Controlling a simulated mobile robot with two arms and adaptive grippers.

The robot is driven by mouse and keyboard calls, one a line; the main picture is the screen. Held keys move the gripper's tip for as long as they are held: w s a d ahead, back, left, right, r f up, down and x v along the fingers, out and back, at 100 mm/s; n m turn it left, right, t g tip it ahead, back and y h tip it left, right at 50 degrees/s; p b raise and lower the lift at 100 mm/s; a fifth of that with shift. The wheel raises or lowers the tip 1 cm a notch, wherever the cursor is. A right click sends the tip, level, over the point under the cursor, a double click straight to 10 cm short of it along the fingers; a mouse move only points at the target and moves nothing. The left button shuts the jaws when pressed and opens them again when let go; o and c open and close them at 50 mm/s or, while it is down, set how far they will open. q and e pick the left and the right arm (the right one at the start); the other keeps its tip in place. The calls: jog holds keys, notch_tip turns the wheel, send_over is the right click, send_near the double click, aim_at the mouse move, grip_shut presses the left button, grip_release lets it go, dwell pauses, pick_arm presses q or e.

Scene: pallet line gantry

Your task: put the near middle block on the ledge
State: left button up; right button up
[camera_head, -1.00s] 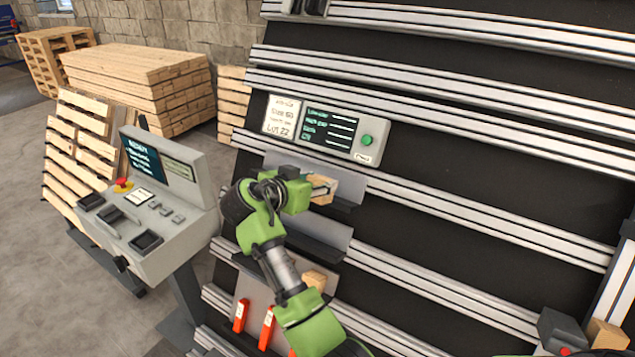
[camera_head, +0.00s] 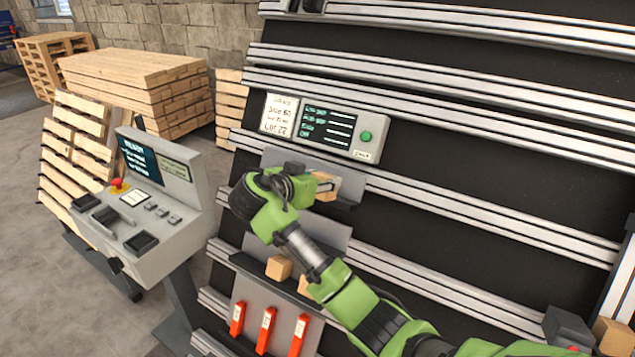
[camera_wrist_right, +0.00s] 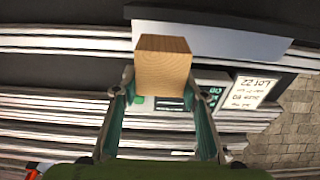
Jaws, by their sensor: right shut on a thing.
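My right gripper (camera_head: 322,187) is shut on a light wooden block (camera_head: 327,185), in front of the upper grey ledge (camera_head: 347,203) below the sign panel. In the right wrist view the block (camera_wrist_right: 163,68) sits between the two fingertips (camera_wrist_right: 162,82), with the ledge's grey plate (camera_wrist_right: 240,43) behind it. I cannot tell whether the block touches the ledge. Two more wooden blocks, one (camera_head: 279,268) at the left and one (camera_head: 304,285) partly hidden by my arm, are on the lower shelf. My left gripper is not in view.
A sign panel with a green button (camera_head: 366,136) is mounted just above the ledge. Several red-orange tags (camera_head: 267,330) hang below the lower shelf. A control console (camera_head: 150,215) stands at the left. A grey box (camera_head: 567,328) is at the lower right.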

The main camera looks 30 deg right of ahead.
jog(key=shift+f+b+x, duration=0.25)
jog(key=shift+b+x, duration=0.85)
jog(key=shift+x, duration=1)
jog(key=shift+b+x, duration=1.5)
jog(key=shift+x, duration=0.95)
jog(key=shift+d+f, duration=0.25)
jog(key=shift+f, duration=0.05)
jog(key=shift+a+f+b, duration=0.15)
jog(key=shift+f+b, duration=0.1)
jog(key=shift+b, duration=0.25)
jog(key=o, duration=1.2)
jog(key=shift+s, duration=0.1)
